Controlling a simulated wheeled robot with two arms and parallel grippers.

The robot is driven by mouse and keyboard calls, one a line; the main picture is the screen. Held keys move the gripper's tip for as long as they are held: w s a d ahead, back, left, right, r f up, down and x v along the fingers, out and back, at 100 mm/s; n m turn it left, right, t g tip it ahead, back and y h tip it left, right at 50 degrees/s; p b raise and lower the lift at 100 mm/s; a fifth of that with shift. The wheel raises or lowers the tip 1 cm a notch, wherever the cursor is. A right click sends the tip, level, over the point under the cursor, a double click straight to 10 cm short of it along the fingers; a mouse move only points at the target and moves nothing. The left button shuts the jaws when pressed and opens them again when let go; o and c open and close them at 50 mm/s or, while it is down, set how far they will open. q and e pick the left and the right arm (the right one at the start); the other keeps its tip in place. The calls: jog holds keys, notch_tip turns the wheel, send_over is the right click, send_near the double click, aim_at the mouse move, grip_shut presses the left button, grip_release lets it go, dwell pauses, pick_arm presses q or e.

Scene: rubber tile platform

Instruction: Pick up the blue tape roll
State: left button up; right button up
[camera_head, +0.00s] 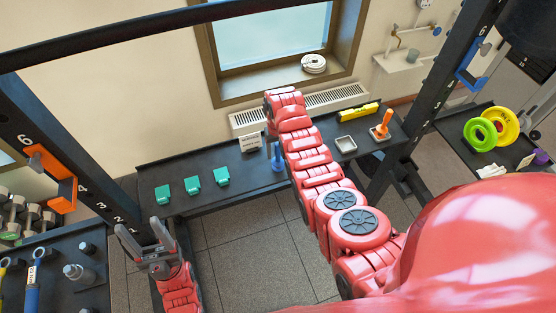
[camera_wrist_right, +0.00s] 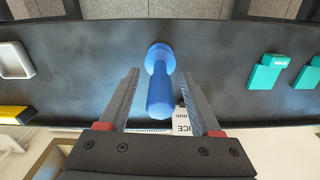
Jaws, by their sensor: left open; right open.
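A blue object (camera_head: 277,156) stands on the dark bench, partly beside my right arm in the head view. In the right wrist view the blue object (camera_wrist_right: 160,92) has a narrow cylindrical body and a wider round end; I see no ring shape on it. My right gripper (camera_wrist_right: 160,76) is open, with one finger on each side of the blue object; I cannot tell whether they touch it. In the head view the right fingers are hidden by the arm. My left gripper (camera_head: 138,227) is open and empty at the lower left, away from the blue object.
Several teal boxes (camera_head: 192,186) lie left on the bench (camera_head: 240,185). A white card (camera_head: 250,143) stands behind the blue object. A grey tray (camera_head: 346,144), a yellow level (camera_head: 358,113) and an orange-handled item (camera_head: 383,122) are to the right. Rack posts flank the bench.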

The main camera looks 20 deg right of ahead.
jog(key=shift+f, duration=1.1)
grip_shut()
dwell(0.8)
